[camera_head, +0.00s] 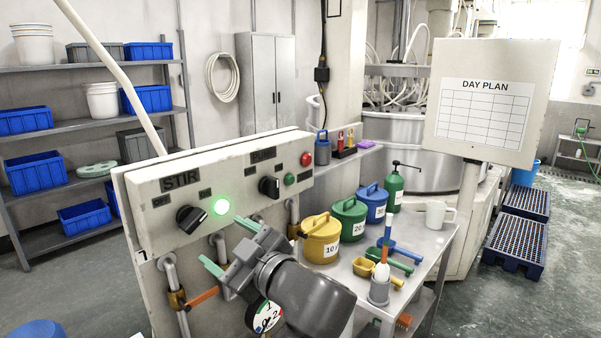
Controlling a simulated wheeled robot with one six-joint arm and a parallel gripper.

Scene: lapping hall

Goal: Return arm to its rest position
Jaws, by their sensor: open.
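My gripper (224,242) is in front of the lower edge of the control panel (228,188), with its two green-tipped fingers apart and nothing between them. It is below the black STIR knob (190,219) and the glowing green lamp (222,206). A gap to the panel face is hard to judge. My dark arm reaches in from the bottom and hides part of the pipes and a round gauge (266,316). The PUMP knob (269,187), a small green button (289,179) and a red button (307,158) are to the right.
An orange-handled valve (201,297) sits close below my gripper. A DAY PLAN board (490,70) stands behind the table.

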